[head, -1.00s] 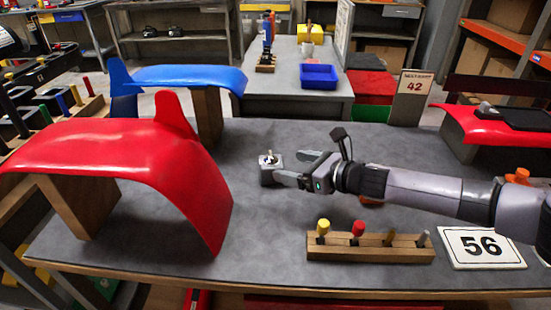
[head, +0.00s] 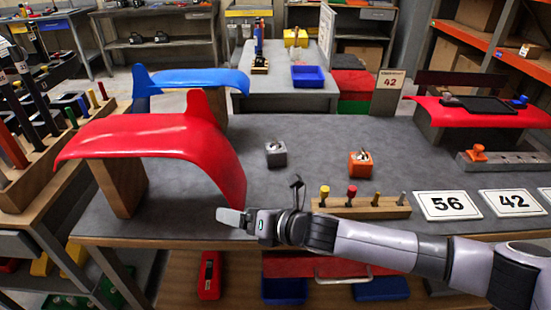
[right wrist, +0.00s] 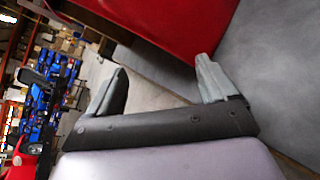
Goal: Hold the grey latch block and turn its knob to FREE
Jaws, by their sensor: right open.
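The grey latch block (head: 276,154) sits on the grey table top, right of the red curved panel, with a small metal knob on its top. The knob's setting is too small to read. My right gripper (head: 232,217) is near the table's front edge, left of and nearer than the grey block, and apart from it. In the right wrist view its fingers (right wrist: 160,88) are spread with nothing between them. My left gripper is not in view.
An orange block (head: 361,164) with a similar knob stands right of the grey one. A wooden peg rack (head: 350,207) and cards 56 (head: 447,205) and 42 (head: 511,202) lie along the front. The red panel (head: 150,140) arches at left.

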